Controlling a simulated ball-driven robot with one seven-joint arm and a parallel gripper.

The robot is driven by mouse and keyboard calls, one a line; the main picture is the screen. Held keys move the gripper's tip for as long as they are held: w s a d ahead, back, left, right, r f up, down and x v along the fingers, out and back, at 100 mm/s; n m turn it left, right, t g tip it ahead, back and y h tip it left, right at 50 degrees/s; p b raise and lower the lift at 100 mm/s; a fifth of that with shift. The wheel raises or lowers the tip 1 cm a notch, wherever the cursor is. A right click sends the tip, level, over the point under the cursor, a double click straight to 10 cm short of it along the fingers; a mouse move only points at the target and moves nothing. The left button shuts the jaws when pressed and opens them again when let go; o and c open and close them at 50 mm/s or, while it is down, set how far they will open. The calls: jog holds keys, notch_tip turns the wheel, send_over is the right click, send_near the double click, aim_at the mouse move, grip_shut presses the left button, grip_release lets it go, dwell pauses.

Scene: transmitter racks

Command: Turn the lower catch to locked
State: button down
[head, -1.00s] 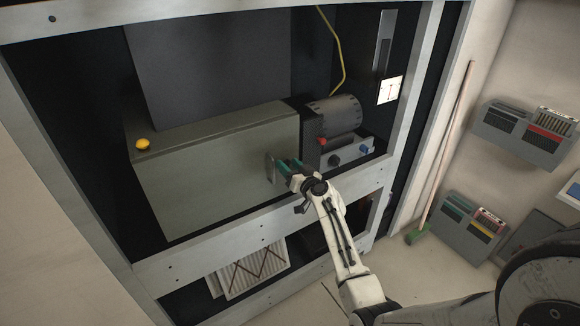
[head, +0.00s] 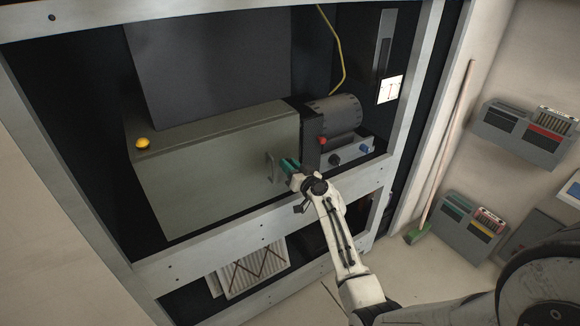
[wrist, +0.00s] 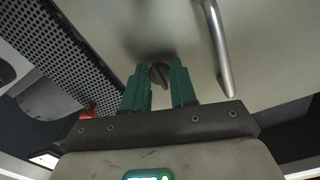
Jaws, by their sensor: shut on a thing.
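A small dark knob-like catch (wrist: 158,75) sits on the pale olive face of a long box (head: 215,178), beside a metal bar handle (wrist: 216,45). My gripper (wrist: 159,80) has green fingers, one on each side of the catch, and is shut on it. In the wrist view the catch's ridge looks slanted; no lock marking is readable. In the head view my gripper (head: 288,165) is at the box's right front end, next to the handle (head: 271,165), and hides the catch. I cannot tell from the frames whether this is the lower of several catches.
The box sits in a metal rack behind a pale lower rail (head: 215,245). To its right are a dark ribbed cylinder (head: 335,115) and a red knob (head: 322,140). A yellow knob (head: 142,144) is on the left top. A broom (head: 440,160) leans at the right.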

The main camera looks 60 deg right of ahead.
jog(key=shift+m, duration=0.3)
jog(key=shift+r+m, duration=0.1)
jog(key=shift+m, duration=8.6)
jog(key=c, duration=0.9)
grip_release()
